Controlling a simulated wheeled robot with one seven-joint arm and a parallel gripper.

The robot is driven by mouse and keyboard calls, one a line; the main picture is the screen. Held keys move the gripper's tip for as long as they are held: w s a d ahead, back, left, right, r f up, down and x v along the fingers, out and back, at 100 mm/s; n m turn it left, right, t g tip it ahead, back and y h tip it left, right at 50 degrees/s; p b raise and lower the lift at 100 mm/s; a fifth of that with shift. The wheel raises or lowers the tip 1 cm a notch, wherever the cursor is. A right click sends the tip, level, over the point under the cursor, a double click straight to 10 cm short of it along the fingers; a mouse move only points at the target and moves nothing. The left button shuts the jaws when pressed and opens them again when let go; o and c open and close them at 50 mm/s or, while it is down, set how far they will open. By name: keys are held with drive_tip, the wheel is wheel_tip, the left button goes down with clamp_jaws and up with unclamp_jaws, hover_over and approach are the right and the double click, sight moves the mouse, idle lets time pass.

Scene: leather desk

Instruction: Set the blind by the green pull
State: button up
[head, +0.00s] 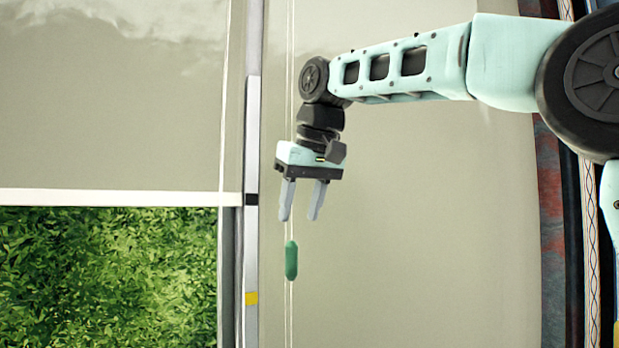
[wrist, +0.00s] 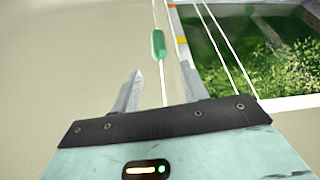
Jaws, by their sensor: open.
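The green pull (head: 291,260) hangs on a thin pale cord just below my gripper's fingertips in the head view. In the wrist view the pull (wrist: 159,44) shows beyond the fingertips, with its cord running between the fingers. My gripper (head: 300,215) is open, points down and holds nothing; its fingers also show in the wrist view (wrist: 160,82). The blind (head: 110,110) covers the upper part of the window, and its white bottom bar (head: 120,198) is level with a black mark (head: 252,199) on the grey strip beside it. A yellow mark (head: 251,298) sits lower on that strip.
Green leaves (head: 110,280) show through the window below the blind. The plain beige wall (head: 430,230) right of the cord is clear. Patterned vertical bands (head: 570,230) stand at the far right.

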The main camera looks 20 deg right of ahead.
drive_tip(key=v, duration=0.7)
drive_tip(key=shift+r, duration=0.15)
drive_tip(key=s+a+f+n+g+b, duration=0.1)
drive_tip(key=s+a+f+b, duration=0.2)
drive_tip(key=f, duration=0.7)
drive_tip(key=s+a+f+n+g+b, duration=0.1)
drive_tip(key=s+a+f+b, duration=0.2)
drive_tip(key=f, duration=0.7)
drive_tip(key=s+a+f+n+g+b, duration=0.1)
drive_tip(key=a+f+b, duration=0.3)
drive_tip(key=f, duration=0.6)
drive_tip(key=s+f+n+b, duration=0.1)
drive_tip(key=s+f+b, duration=0.1)
drive_tip(key=s+f, duration=0.4)
drive_tip(key=s+d+f+g+b, duration=0.1)
drive_tip(key=s+f+b, duration=0.1)
drive_tip(key=s+f, duration=0.5)
drive_tip(key=s+d+f+n+b, duration=0.1)
drive_tip(key=s+f, duration=0.5)
drive_tip(key=f, duration=0.9)
drive_tip(key=shift+s+d+f+n+g+b, duration=0.25)
drive_tip(key=shift+s+f+n+g+b, duration=0.1)
drive_tip(key=shift+b, duration=0.4)
